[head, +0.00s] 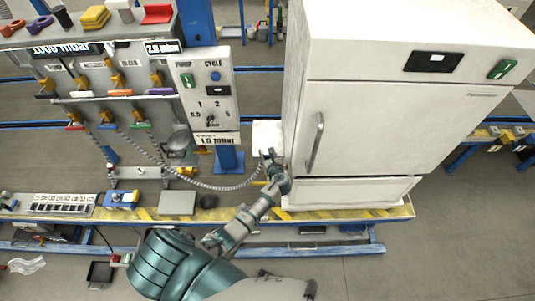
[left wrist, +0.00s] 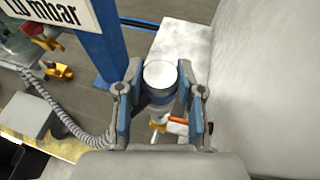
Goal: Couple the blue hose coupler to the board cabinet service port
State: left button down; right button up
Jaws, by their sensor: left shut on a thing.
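My left gripper (head: 271,165) is beside the lower left side of the white board cabinet (head: 375,125). In the left wrist view the gripper (left wrist: 160,95) is shut on the hose coupler (left wrist: 161,76), a grey-blue cylinder with a pale round end, held between both blue-padded fingers. A ribbed grey hose (head: 200,184) sags from the wall panel to the gripper; it also shows in the left wrist view (left wrist: 65,118). The cabinet's side (left wrist: 265,90) fills the right of that view. I cannot make out the service port. My right gripper is out of view.
A white box (head: 267,134) stands behind the gripper, against the cabinet's left side. A control panel (head: 206,95) on a blue post stands to the left. Orange-tipped parts (left wrist: 178,128) show below the coupler. The floor at right front is clear.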

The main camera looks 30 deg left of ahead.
pick_arm(q)
jog(key=shift+d+r, duration=0.15)
jog(key=shift+d, duration=0.4)
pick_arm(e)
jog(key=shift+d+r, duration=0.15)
pick_arm(q)
jog(key=shift+a, duration=0.2)
jog(key=shift+p, duration=0.6)
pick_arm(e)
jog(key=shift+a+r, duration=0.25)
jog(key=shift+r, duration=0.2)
pick_arm(q)
jog(key=shift+f+b, duration=0.3)
jog(key=shift+f, duration=0.1)
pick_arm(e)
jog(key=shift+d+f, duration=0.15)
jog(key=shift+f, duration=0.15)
pick_arm(q)
jog(key=shift+f+b, duration=1.45)
jog(key=shift+f, duration=0.55)
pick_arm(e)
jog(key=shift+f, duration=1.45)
